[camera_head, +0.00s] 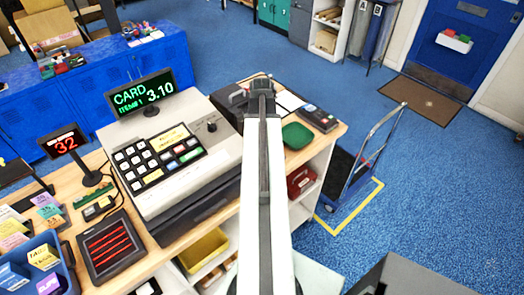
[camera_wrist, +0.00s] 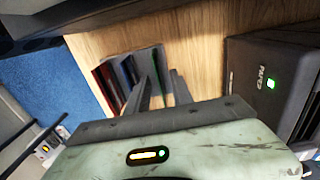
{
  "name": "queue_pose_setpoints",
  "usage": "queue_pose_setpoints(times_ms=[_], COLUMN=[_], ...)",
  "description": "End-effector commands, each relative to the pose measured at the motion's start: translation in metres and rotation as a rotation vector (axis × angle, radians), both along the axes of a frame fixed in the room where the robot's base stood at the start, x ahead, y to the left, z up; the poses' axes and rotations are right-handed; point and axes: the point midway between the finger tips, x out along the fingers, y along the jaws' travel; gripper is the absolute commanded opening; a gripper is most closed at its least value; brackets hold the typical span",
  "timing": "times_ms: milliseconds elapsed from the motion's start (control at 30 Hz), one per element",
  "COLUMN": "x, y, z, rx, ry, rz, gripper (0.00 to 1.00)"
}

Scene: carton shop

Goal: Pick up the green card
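I cannot single out the green card with certainty. In the wrist view, a small dark holder (camera_wrist: 112,84) with upright red, dark green and bluish strips stands on the wood counter. In the head view, my gripper (camera_head: 262,84) is at the far end of my arm, above the counter behind the register.
A cash register (camera_head: 165,160) fills the counter's middle, with a green dish (camera_head: 297,136) and a dark slotted box (camera_head: 318,118) to the right. A black device (camera_wrist: 275,80) with a green light stands right of my gripper. A blue tray (camera_head: 68,268) of coloured packets is front left.

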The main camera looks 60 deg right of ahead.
Motion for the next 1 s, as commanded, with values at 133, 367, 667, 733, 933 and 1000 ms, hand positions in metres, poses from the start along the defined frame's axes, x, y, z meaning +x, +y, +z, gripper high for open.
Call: queue_pose_setpoints(times_ms=[133, 367, 667, 733, 933, 1000], x=[-0.0001, -0.0001, -0.0003, -0.0003, -0.0003, -0.0003], y=[0.0, -0.0001, -0.0001, -0.0001, -0.0001, -0.0002], z=[0.0009, 0.0011, 0.0011, 0.0011, 0.001, 0.001], rx=[0.0, 0.0, 0.0, 0.0, 0.0, 0.0], ry=[0.0, 0.0, 0.0, 0.0, 0.0, 0.0], rz=[0.0, 0.0, 0.0, 0.0, 0.0, 0.0], gripper=[0.27, 0.0, 0.0, 0.0, 0.0, 0.0])
